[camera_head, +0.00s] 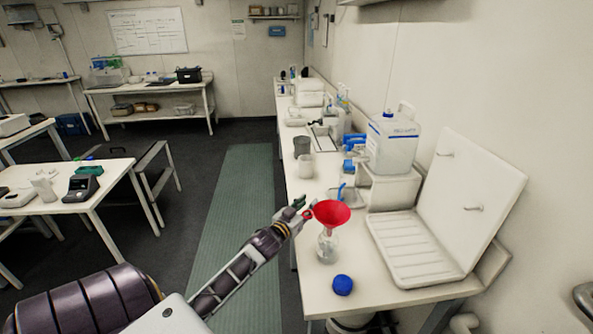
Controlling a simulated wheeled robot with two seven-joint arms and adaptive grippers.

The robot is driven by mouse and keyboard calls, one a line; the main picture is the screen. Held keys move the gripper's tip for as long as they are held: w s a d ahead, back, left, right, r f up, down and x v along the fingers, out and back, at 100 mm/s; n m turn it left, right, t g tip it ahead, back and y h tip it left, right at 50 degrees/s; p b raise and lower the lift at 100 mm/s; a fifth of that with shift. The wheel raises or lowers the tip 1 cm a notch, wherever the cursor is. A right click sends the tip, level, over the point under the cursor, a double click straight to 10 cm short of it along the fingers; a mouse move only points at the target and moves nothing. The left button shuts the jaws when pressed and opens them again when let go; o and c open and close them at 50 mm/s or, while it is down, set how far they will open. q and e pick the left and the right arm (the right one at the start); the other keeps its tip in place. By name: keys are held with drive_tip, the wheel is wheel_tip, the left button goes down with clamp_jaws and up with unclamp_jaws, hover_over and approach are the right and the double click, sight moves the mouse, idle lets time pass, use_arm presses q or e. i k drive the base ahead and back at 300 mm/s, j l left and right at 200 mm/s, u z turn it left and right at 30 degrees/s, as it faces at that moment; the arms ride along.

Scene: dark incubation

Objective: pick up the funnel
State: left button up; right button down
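A red funnel (332,212) stands upright over a clear glass bottle (327,248) near the front of the bench at the right. Its spout points down at the bottle's mouth. My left gripper (304,208) reaches in from the left and is at the left side of the funnel's rim, by a small red tab there. The fingers are small and overlap the tab, so I cannot tell whether they are open or closed on it. My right gripper is not in view.
A blue round cap (342,285) lies on the bench (310,295) in front of the bottle. A white box with a raised lid (475,200) and a large jug (391,145) stand to the right. Beakers (304,165) stand behind. The aisle left of the bench is clear.

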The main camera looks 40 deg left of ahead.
sight(325, 224)
drive_tip(key=u, duration=1.2)
